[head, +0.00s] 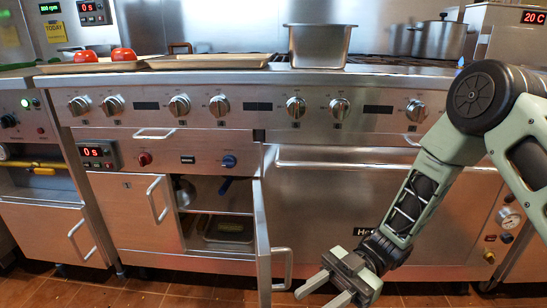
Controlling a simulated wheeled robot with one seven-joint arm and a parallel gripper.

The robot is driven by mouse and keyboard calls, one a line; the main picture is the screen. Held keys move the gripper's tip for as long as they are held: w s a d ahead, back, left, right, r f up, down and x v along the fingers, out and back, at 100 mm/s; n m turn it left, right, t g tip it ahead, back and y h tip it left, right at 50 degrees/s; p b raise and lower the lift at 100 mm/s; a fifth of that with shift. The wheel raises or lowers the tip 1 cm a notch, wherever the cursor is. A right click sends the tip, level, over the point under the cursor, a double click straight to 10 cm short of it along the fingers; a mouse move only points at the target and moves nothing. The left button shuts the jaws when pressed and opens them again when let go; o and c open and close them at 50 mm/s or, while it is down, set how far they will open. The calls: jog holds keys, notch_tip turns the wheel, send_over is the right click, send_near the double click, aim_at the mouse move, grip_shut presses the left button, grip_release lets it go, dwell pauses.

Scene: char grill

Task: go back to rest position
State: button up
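My gripper (318,295) hangs low at the bottom middle of the head view, in front of the range. Its two fingers point down and to the left, with a gap between them and nothing seen in it. It is right of the open cabinet door (265,240) and apart from its handle as far as I can tell. My green and black arm reaches down to it from the right side. The fingertips lie near the bottom edge of the view.
The stainless range (370,190) fills the view, with a row of knobs. Two red items lie on a left tray (90,67); another tray (210,62) is beside it. A metal pan (319,47) and a pot (440,40) stand on top. The open cabinet holds a container (230,228).

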jog(key=w+m+t+h, duration=0.2)
jog(key=w+m+t, duration=0.3)
jog(key=w+t, duration=0.5)
jog(key=w+d+r+m+t+h, duration=0.2)
jog(key=w+d+m+t+h, duration=0.35)
jog(key=w+d, duration=0.2)
jog(key=s+d+r+m+h, duration=0.2)
jog(key=s+d+m+h, duration=0.25)
jog(key=d, duration=0.35)
jog(key=s+d+r+m+h, duration=0.2)
jog(key=s+d+m+h, duration=0.15)
jog(key=d+m, duration=0.4)
jog(key=s+m+g, duration=0.2)
jog(key=s+g, duration=0.1)
jog(key=s, duration=0.5)
jog(key=s+a+r+n+g+y, duration=0.1)
jog(key=s+a+r+n+g, duration=0.2)
jog(key=s+a+n, duration=0.9)
jog(key=a+r+m+p, duration=0.2)
jog(key=r+p, duration=1.5)
jog(key=a+r+m+p, duration=0.2)
jog(key=r+p, duration=1.5)
jog(key=shift+s+a+m, duration=0.25)
jog(key=shift+s+m, duration=0.1)
jog(key=shift+s, duration=0.05)
